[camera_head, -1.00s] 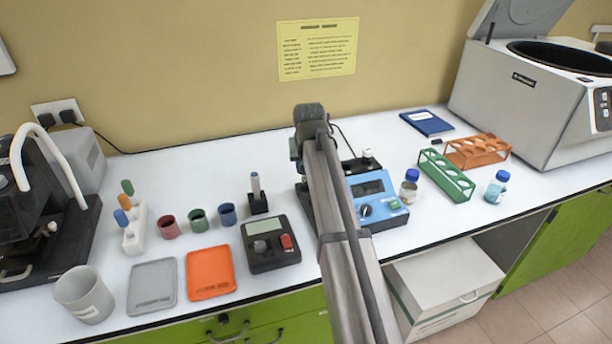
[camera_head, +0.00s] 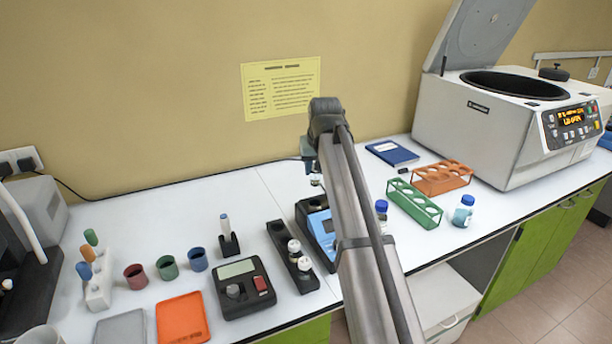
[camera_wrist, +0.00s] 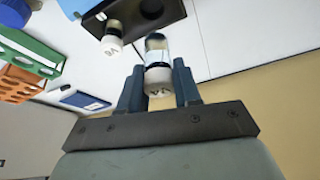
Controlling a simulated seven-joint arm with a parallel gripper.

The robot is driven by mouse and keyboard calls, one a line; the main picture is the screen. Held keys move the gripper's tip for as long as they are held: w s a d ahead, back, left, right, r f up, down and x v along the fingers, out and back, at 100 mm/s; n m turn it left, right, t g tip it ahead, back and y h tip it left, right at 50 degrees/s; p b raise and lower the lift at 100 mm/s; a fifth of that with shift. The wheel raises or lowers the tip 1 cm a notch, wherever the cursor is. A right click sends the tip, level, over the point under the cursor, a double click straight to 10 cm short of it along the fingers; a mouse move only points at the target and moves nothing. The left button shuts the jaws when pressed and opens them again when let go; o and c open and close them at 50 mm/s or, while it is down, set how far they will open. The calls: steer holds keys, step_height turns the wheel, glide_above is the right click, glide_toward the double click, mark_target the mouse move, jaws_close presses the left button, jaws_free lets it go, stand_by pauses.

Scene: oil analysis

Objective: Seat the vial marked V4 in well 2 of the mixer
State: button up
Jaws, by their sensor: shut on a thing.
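In the wrist view my gripper (camera_wrist: 158,88) is shut on the vial marked V4 (camera_wrist: 157,55), with its white cap between the fingers. In the head view, the held vial (camera_head: 316,181) shows just below my gripper (camera_head: 314,166), above the back of the blue and black mixer (camera_head: 321,228). My arm hides part of the mixer. In the wrist view the mixer's black top (camera_wrist: 172,14) has a round open well and a white-capped vial (camera_wrist: 112,44) beside it. The held vial is apart from the top. I cannot read the well numbers.
A black block (camera_head: 303,275) with two white-capped vials stands left of the mixer. A blue-capped bottle (camera_head: 381,213) stands right of my arm. Green (camera_head: 414,205) and orange (camera_head: 441,179) racks and another blue-capped bottle (camera_head: 463,211) are farther right, before the centrifuge (camera_head: 480,130).

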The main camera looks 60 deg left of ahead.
mark_target(316, 186)
steer(key=shift+d+f+n, duration=0.15)
steer(key=shift+f+n, duration=0.1)
steer(key=shift+n, duration=0.05)
steer(key=shift+f, duration=2.55)
steer(key=shift+f, duration=1.25)
stand_by(0.6)
steer(key=o, duration=1.4)
steer(key=shift+r, duration=3.5)
